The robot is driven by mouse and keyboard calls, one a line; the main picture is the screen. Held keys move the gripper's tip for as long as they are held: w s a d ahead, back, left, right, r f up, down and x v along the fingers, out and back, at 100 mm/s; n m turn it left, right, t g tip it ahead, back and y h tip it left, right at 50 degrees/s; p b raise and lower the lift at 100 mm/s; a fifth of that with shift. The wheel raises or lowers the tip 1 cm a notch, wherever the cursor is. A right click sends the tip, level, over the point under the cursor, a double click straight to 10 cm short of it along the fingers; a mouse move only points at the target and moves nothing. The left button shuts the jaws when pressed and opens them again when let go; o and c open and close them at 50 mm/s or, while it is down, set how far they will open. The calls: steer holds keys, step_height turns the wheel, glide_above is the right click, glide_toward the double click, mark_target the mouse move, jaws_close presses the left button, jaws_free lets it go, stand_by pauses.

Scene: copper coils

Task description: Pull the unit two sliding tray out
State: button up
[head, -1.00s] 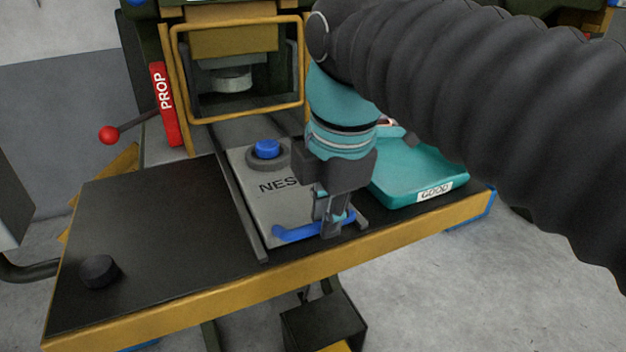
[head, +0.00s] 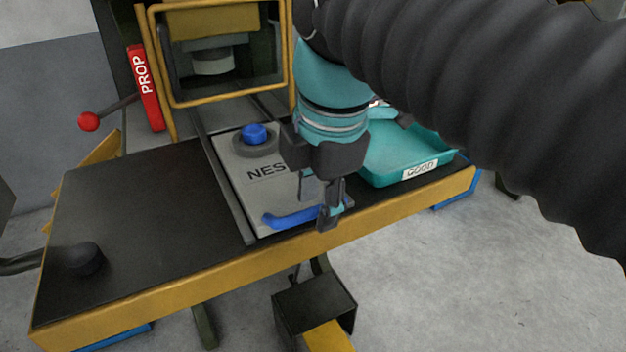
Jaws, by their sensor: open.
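The sliding tray (head: 268,190) is a grey plate lettered "NES", the rest of the word hidden behind my gripper. It lies between dark rails on the black table, in front of the press. A blue knob on a dark round base (head: 254,134) stands at its back. A blue bar handle (head: 290,218) runs along its front edge. My gripper (head: 328,220) points down, open, at the right end of the handle. I cannot tell whether the fingers touch the handle or straddle it.
A yellow-framed press opening (head: 212,62) stands behind the tray. A red "PROP" block (head: 145,88) with a red-ball lever (head: 89,122) is at left. A teal "GOOD" tray (head: 400,158) sits right of my gripper. A black disc (head: 82,260) lies on the bare left tabletop (head: 130,215).

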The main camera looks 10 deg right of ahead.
step_height(320, 180, up, 12)
steer(key=s, duration=0.2)
steer(key=shift+d, duration=0.35)
steer(key=shift+f, duration=0.1)
